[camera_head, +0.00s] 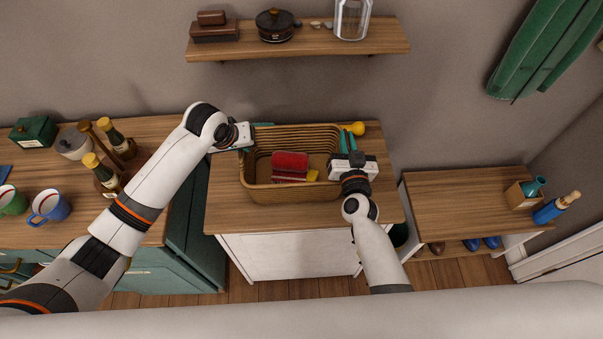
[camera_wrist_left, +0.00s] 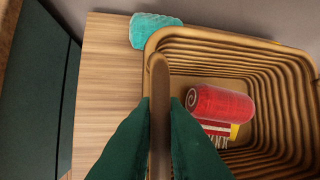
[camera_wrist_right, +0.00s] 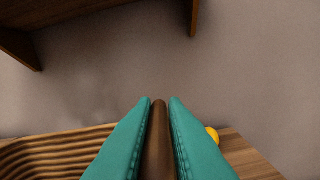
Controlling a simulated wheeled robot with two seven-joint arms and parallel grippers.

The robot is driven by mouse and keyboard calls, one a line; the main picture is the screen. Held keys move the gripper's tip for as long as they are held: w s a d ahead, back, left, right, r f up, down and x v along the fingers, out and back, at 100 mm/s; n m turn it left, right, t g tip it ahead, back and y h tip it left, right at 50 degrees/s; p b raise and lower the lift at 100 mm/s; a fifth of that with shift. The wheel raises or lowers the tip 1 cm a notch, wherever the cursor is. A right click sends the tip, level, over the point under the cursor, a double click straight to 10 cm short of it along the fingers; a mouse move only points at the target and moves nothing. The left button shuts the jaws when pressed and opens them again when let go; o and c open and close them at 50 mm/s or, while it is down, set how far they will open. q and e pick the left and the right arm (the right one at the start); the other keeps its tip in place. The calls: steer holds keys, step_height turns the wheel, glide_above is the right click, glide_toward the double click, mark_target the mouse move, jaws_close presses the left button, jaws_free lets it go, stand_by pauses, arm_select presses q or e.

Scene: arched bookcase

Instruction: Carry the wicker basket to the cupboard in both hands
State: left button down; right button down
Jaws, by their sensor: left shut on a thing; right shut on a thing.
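The wicker basket (camera_head: 292,195) is upright on, or just over, the wooden top of a white cabinet (camera_head: 290,255); I cannot tell if it touches. It holds a red rolled cloth (camera_head: 290,160), a striped piece under it and a small yellow thing (camera_head: 312,175). My left gripper (camera_head: 247,149) is shut on the basket's left side; in the left wrist view its green fingers pinch an upright edge of the basket (camera_wrist_left: 285,60). My right gripper (camera_head: 349,146) is shut at the right side; in the right wrist view its teal fingers (camera_wrist_right: 159,130) pinch a brown bar.
A turquoise roll (camera_wrist_left: 155,30) lies behind the basket and a yellow ball (camera_head: 357,128) at its back right. A teal counter (camera_head: 195,230) with bottles and mugs stands left. A lower wooden-topped unit (camera_head: 465,200) stands right, its left part clear. A shelf (camera_head: 300,44) hangs above.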

arm_select(q)
steer(key=shift+f, duration=0.6)
arm_select(e)
steer(key=shift+d+f, duration=0.1)
steer(key=shift+f, duration=0.35)
arm_select(q)
steer(key=c, duration=1.5)
jaws_free()
steer(key=shift+s+r, duration=0.1)
steer(key=shift+r, duration=0.1)
arm_select(e)
steer(key=c, duration=1.5)
jaws_free()
steer(key=shift+s+r, duration=0.1)
steer(key=shift+o, duration=0.2)
arm_select(q)
steer(key=shift+r, duration=0.1)
arm_select(e)
steer(key=shift+s, duration=0.3)
arm_select(q)
steer(key=v, duration=1.1)
steer(key=shift+s+r, duration=0.15)
steer(key=shift+r, duration=0.2)
arm_select(e)
steer(key=s, duration=1.1)
steer(key=shift+s, duration=0.2)
arm_select(q)
steer(key=shift+a, duration=0.1)
